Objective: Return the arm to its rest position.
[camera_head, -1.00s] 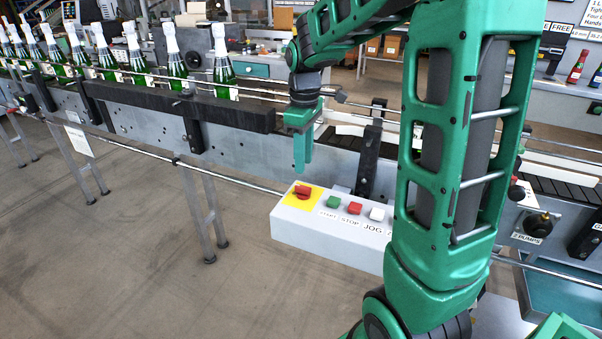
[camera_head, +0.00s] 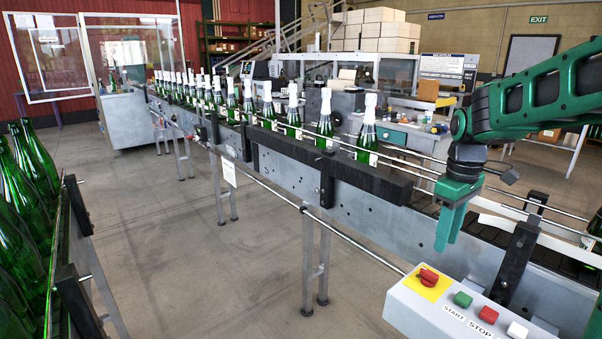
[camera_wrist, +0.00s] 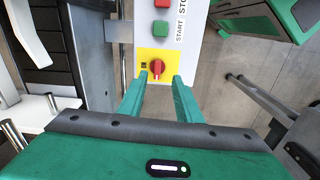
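My gripper (camera_head: 449,227) hangs with its green fingers pointing down, above the control box (camera_head: 408,305) in front of the conveyor. In the wrist view, the two fingers of my gripper (camera_wrist: 159,82) stand apart with nothing between them. The red rotary knob (camera_wrist: 155,68) on its yellow plate lies just beyond the fingertips there. The same knob (camera_head: 429,277) shows below the fingertips in the head view, apart from them. My arm reaches in from the right, folded above the conveyor. Its lower links are out of view.
The conveyor (camera_head: 272,172) carries a row of foil-topped green bottles (camera_head: 366,135). Green START (camera_head: 463,299) and red STOP (camera_head: 488,314) buttons sit beside the knob. More bottles (camera_head: 25,190) stand in a rack at the left edge. The floor between (camera_head: 200,265) is clear.

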